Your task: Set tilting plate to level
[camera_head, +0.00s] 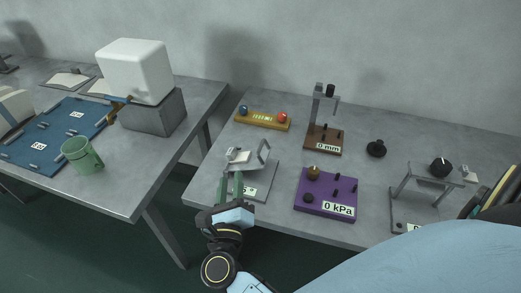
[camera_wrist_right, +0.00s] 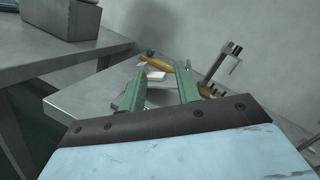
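The tilting plate device (camera_head: 262,180) stands at the front left of the right-hand table. It has a grey base, an upright grey frame (camera_head: 264,151) and a small white piece (camera_head: 238,156) at its far left. Its label is partly hidden by my gripper, so I cannot read it fully. I cannot tell the plate's tilt. My right gripper (camera_head: 230,183) has green fingers over the near left side of the device. In the right wrist view its fingers (camera_wrist_right: 160,88) are apart with nothing between their tips; the white piece (camera_wrist_right: 154,75) shows beyond them. My left gripper is not in view.
A purple panel (camera_head: 342,187) marked 0 kPa sits right of the device. Behind are a yellow bar level (camera_head: 262,122) with coloured balls and a brown-based stand (camera_head: 323,139) marked 0 mm. A gap separates the left table (camera_head: 125,195), which holds a green mug (camera_head: 80,156).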

